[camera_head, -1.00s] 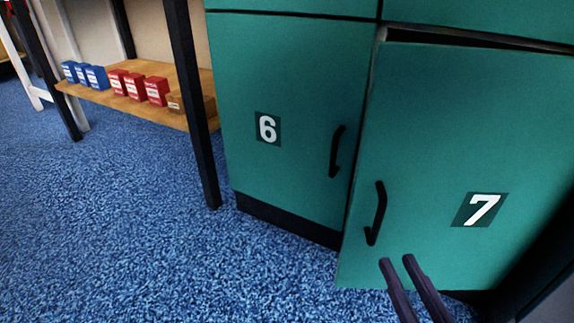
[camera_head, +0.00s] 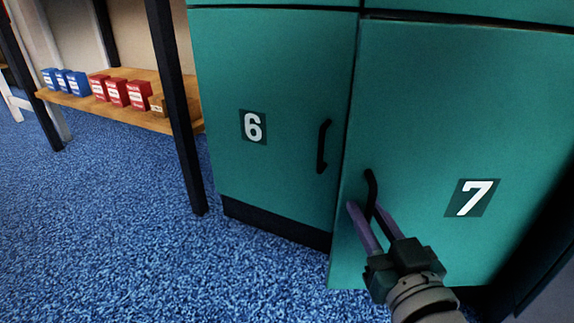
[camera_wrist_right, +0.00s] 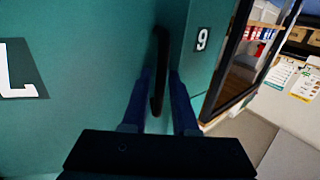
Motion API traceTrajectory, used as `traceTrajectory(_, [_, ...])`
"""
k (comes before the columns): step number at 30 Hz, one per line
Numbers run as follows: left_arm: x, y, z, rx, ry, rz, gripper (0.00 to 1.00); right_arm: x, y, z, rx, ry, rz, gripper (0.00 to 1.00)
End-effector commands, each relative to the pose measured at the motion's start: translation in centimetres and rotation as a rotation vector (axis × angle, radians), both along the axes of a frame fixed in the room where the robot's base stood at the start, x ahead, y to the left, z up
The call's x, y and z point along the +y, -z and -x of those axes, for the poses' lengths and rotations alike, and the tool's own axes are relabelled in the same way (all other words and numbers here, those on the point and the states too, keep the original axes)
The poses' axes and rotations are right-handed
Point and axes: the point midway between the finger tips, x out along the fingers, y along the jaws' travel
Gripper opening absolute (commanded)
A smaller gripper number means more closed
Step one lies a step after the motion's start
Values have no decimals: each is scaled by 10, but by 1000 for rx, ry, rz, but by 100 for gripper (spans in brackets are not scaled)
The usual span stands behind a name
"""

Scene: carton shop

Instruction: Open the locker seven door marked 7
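The locker seven door (camera_head: 440,120) is teal, with a 7 label (camera_head: 472,198) and a black vertical handle (camera_head: 369,190) near its left edge. It looks shut or almost shut, with a thin dark line along its top. My right gripper (camera_head: 364,206) is at this handle, its two fingers apart, one on each side of it. The right wrist view shows the handle (camera_wrist_right: 160,65) between the open fingers (camera_wrist_right: 161,85), with a visible gap on at least one side. Whether a finger touches it, I cannot tell. My left gripper is not in view.
The locker six door (camera_head: 270,80) with its own black handle (camera_head: 323,146) is just left. A wooden shelf (camera_head: 130,113) with blue and red boxes and a dark post (camera_head: 175,110) stand further left. Blue carpet (camera_head: 130,240) in front is clear.

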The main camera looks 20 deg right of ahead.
Motion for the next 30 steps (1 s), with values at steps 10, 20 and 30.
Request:
traceTrajectory(10, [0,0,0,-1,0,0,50,0,0,0,0,0,0,0])
traceTrajectory(20, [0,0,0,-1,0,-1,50,0,0,0,0,0,0,0])
traceTrajectory(30, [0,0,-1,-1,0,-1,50,0,0,1,1,0,0,0])
